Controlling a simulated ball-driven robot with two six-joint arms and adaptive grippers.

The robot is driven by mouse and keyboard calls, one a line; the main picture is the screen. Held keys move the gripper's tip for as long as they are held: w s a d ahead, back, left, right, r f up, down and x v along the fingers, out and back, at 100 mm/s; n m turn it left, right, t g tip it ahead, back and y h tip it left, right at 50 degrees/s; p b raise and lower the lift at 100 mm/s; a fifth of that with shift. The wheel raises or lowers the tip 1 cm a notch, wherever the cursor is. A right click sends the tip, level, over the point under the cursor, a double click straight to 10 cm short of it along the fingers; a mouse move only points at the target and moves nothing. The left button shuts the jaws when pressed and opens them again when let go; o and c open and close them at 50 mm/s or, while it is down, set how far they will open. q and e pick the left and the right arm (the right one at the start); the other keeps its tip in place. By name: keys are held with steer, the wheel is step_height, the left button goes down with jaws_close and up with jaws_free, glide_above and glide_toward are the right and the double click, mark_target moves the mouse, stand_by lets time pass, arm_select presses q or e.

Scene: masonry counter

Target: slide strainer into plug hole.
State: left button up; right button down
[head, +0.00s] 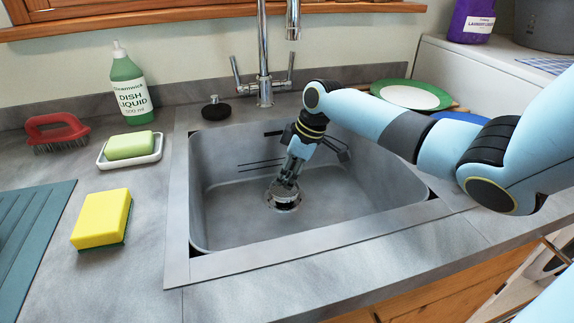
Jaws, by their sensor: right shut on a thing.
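The metal strainer (285,196) is at the floor of the grey sink, at the plug hole (283,205). My right gripper (286,184) reaches down into the basin and is shut on the top of the strainer. The strainer looks roughly upright. The fingers hide part of it, and I cannot tell whether it is seated in the hole or just above it. My left gripper is not in view.
The sink (340,200) has raised walls around my right arm. The tap (263,60) stands behind it, with a black plug (216,109) beside it. A yellow sponge (101,218), soap dish (130,150), brush (57,131) and dish liquid (131,90) are left. Plates (411,95) are right.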

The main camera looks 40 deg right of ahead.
steer(key=shift+p, duration=0.5)
stand_by(1.0)
steer(key=shift+f+b, duration=1)
steer(key=shift+f, duration=0.35)
steer(key=c, duration=1.1)
jaws_free()
steer(key=shift+c, duration=0.2)
steer(key=shift+d+r, duration=0.1)
steer(key=shift+r, duration=0.15)
steer(key=v, duration=1.1)
steer(key=shift+r, duration=0.25)
steer(key=shift+s, duration=0.15)
